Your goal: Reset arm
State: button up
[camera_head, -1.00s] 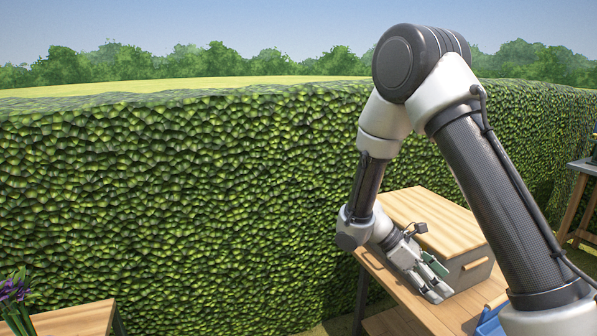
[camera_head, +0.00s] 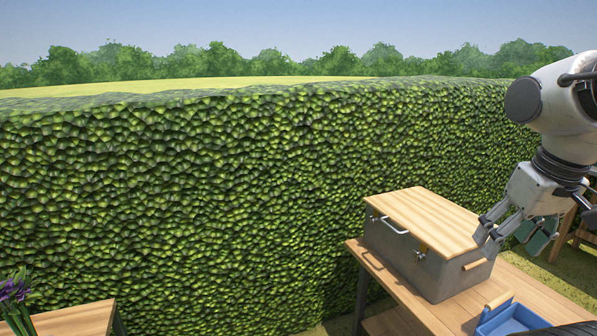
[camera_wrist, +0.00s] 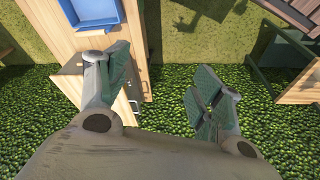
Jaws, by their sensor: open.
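My gripper (camera_head: 512,240) is in the right of the head view, on my bent arm, in front of and above the right end of a grey box with a wooden lid (camera_head: 425,222). Its fingers are spread and hold nothing. In the wrist view my gripper (camera_wrist: 160,90) shows two green-padded fingers wide apart, with hedge and a strip of table edge seen between them. The box's lid is down, and a metal handle and latch show on its front. Part of the box is hidden behind the left finger in the wrist view.
The box stands on a wooden table (camera_head: 545,296). A blue tray (camera_head: 512,318) lies on the table's near part and shows in the wrist view (camera_wrist: 95,10). A tall hedge (camera_head: 200,200) runs behind. Purple flowers (camera_head: 14,290) stand by another wooden table (camera_head: 75,320) at lower left.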

jog(key=shift+s+d+r+m+t, duration=0.15)
jog(key=shift+s+d+r+t, duration=0.15)
jog(key=shift+r, duration=0.25)
jog(key=shift+s+d+r+m+t, duration=0.15)
jog(key=shift+d+r+t, duration=0.25)
jog(key=shift+r, duration=0.15)
jog(key=shift+c, duration=0.5)
